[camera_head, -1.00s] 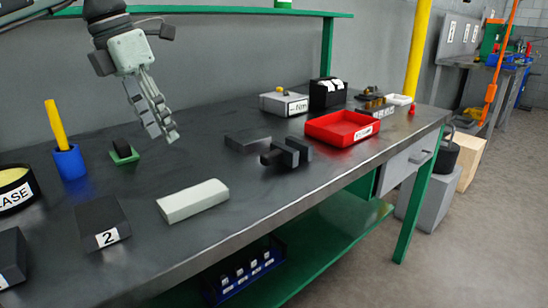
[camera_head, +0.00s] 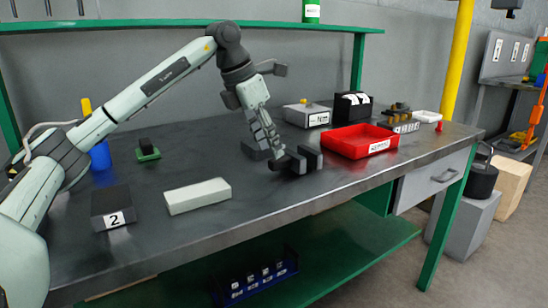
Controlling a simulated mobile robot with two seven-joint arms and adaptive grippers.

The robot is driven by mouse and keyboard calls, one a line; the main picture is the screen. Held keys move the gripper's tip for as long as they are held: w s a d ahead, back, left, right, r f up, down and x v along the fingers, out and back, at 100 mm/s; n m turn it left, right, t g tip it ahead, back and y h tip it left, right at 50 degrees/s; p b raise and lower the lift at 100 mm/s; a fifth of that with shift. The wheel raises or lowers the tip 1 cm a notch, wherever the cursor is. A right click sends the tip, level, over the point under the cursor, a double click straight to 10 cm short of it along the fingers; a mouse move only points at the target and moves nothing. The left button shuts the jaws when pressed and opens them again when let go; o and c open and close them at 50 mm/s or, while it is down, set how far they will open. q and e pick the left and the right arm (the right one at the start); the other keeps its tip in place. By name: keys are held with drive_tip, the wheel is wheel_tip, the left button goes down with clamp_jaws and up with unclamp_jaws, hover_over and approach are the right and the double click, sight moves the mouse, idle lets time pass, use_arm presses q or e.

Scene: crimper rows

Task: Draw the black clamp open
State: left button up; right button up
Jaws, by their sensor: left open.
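The black clamp (camera_head: 311,157) lies on the dark workbench (camera_head: 240,222), near its front edge and left of the red tray. It is made of dark blocks side by side, with a gap showing between them. My left gripper (camera_head: 275,148) is open, pointing down, with its fingers at the clamp's left end. I cannot tell whether the fingers touch the clamp or stand just behind it. The fingers hide a little of the clamp's left part. My right gripper is not in view.
A dark flat block (camera_head: 251,151) lies just behind my fingers. The red tray (camera_head: 360,150) stands close on the right. A pale block (camera_head: 197,196) and a black block marked 2 (camera_head: 113,207) lie to the left. The bench front between pale block and clamp is clear.

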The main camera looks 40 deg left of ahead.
sight(274, 160)
use_arm(q)
drive_tip(key=shift+x, duration=2)
clamp_jaws()
